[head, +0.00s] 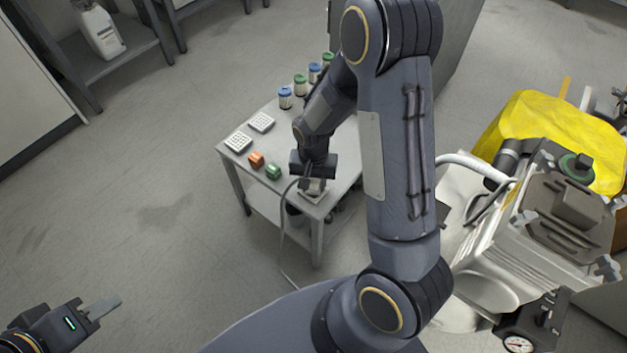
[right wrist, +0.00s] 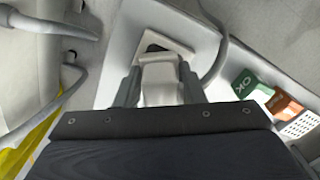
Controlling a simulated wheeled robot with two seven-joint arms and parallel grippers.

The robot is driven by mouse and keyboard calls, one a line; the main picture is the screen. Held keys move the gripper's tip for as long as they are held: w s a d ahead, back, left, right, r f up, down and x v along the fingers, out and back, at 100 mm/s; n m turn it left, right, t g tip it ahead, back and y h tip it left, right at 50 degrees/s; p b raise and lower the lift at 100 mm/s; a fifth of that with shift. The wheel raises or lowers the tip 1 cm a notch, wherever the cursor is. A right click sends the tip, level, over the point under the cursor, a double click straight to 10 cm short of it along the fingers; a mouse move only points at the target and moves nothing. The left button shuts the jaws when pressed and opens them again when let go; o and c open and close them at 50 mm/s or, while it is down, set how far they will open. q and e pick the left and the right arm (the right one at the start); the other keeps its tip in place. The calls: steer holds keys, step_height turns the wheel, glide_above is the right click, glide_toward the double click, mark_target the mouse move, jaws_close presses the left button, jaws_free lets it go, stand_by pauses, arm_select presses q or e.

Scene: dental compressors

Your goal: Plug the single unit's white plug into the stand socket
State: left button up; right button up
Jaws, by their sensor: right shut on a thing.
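My right gripper (head: 314,184) reaches down over the near corner of the small grey table and is shut on the white plug (right wrist: 160,80), which sits between its two fingers in the right wrist view. The stand socket (right wrist: 178,48) is a pale square plate with a dark opening just beyond the plug; the socket plate also shows under the gripper in the head view (head: 318,197). The plug overlaps the plate's edge in the picture; I cannot tell whether they touch. My left gripper (head: 104,308) is low at the left, away from everything, its jaw gap unclear.
A grey cable (head: 282,240) hangs from the plug towards the floor. Orange (head: 256,160) and green (head: 273,171) blocks, white keypad-like pieces (head: 238,142) and several lidded jars (head: 285,98) stand on the table (head: 290,135). A white compressor unit (head: 500,250) and yellow cover (head: 540,130) are at right.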

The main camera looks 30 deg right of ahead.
steer(key=shift+f, duration=0.2)
stand_by(0.5)
steer(key=o, duration=1.1)
steer(key=shift+o, duration=0.4)
steer(key=o, duration=0.4)
steer(key=shift+r, duration=0.15)
steer(key=shift+r+p, duration=2.8)
steer(key=shift+r, duration=0.55)
steer(key=shift+r, duration=0.1)
